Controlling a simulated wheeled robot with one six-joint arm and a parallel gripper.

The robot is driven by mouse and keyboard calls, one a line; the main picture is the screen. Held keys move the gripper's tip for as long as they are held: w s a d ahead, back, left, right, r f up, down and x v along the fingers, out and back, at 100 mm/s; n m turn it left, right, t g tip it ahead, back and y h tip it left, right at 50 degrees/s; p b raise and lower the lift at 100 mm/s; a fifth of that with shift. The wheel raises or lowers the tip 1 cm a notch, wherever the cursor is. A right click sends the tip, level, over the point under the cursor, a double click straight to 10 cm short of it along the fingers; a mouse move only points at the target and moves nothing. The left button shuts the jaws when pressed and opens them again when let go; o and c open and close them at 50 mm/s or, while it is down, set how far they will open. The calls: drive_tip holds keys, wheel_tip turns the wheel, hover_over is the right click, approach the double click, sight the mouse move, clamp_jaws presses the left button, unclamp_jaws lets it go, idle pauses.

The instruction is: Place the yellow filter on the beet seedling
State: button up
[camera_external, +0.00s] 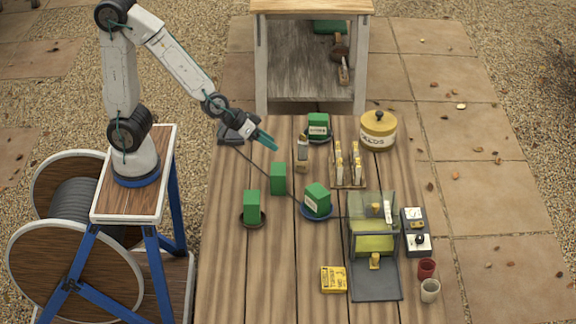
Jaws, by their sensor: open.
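My gripper (266,141) is open and empty, with teal fingers, above the back left of the wooden table. No thing is clearly recognisable as the yellow filter or the beet seedling. Yellow candidates are a small flat yellow box with print (333,280) at the front, a small yellow piece (375,261) at the clear case's front, and a yellow roll-like shape (372,240) inside that case. Several green blocks stand on the table: one on a dark saucer (252,206), one without a visible saucer (278,178), one on a blue saucer (317,198), and one at the back (318,124).
A yellow lidded jar (378,132) stands at the back right. A rack (348,182) holds several pale sticks. The clear case (388,213) stands beside a switch box (416,232). Red (426,268) and pale (430,291) cups are front right. The table's front left is clear.

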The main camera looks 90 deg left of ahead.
drive_tip(key=s+a+r+m+g, duration=0.1)
drive_tip(key=s+a+r+g, duration=0.1)
drive_tip(key=s, duration=0.7)
drive_tip(key=s+a+r+m+g, duration=0.1)
drive_tip(key=s+a+r+g, duration=0.1)
drive_tip(key=s, duration=0.7)
drive_tip(key=s+a+r+m+g, duration=0.1)
drive_tip(key=s+a+r+g, duration=0.2)
drive_tip(key=s, duration=0.5)
drive_tip(key=shift+s+r+m+g, duration=0.3)
drive_tip(key=shift+s+r+g, duration=0.1)
drive_tip(key=shift+r+g, duration=0.45)
